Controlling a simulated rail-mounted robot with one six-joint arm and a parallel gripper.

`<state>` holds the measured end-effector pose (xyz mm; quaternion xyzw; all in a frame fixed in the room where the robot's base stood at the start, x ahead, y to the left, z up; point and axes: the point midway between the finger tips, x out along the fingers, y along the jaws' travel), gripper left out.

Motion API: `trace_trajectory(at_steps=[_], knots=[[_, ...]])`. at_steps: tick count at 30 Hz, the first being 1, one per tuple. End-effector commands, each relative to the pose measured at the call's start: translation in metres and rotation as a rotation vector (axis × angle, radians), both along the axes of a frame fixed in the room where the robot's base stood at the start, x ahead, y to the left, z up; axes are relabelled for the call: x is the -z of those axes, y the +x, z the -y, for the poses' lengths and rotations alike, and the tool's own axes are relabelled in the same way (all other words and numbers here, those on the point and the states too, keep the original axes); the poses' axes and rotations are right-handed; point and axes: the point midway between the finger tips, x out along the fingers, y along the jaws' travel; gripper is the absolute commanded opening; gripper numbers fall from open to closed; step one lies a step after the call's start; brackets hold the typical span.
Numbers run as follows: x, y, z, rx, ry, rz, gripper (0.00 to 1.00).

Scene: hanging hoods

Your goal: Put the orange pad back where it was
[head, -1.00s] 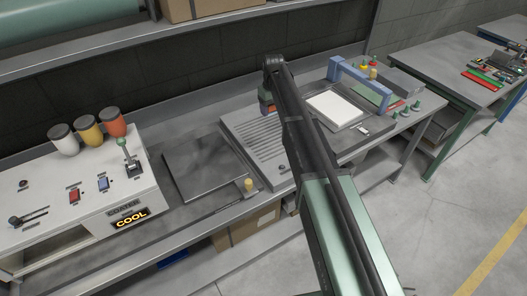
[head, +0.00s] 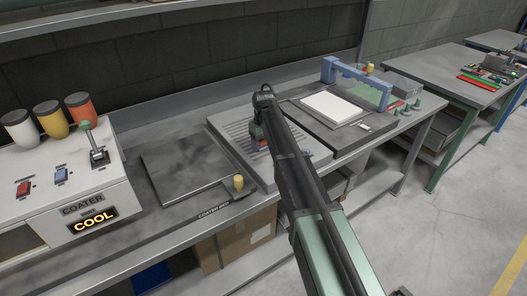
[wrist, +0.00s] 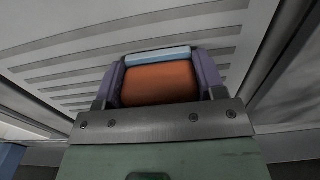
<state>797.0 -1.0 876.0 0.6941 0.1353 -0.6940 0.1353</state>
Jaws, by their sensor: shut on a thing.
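The orange pad (wrist: 160,83) sits between the two purple-grey fingers of my gripper (wrist: 162,80) in the wrist view, with a light blue strip along its far edge. My gripper is shut on it. In the head view, my gripper (head: 259,138) is over the grey slatted plate (head: 228,138), partly hidden by my arm. Only a small reddish-orange patch shows there. The slats (wrist: 70,62) lie beyond the pad in the wrist view. I cannot tell whether the pad touches the plate.
The white coater (head: 55,190) with a lit COOL sign stands left. A dark flat plate (head: 185,172) with a yellow knob (head: 239,183) lies between it and the slatted plate. A blue frame (head: 355,80) and white sheet (head: 328,106) are to the right. Another table (head: 450,78) stands farther right.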

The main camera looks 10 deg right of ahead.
Motion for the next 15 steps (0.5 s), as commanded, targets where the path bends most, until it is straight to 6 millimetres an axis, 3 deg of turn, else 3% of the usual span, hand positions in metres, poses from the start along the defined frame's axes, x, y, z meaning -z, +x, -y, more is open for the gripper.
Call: trace_trajectory(at_steps=[10, 11, 15], knots=[[0.0053, 0.0, 0.0, 0.0, 0.0, 0.0, 0.38], [0.0041, 0.0, 0.0, 0.0, 0.0, 0.0, 0.67], [0.0034, -0.0001, -0.0001, 0.0, 0.0, 0.0, 0.88]])
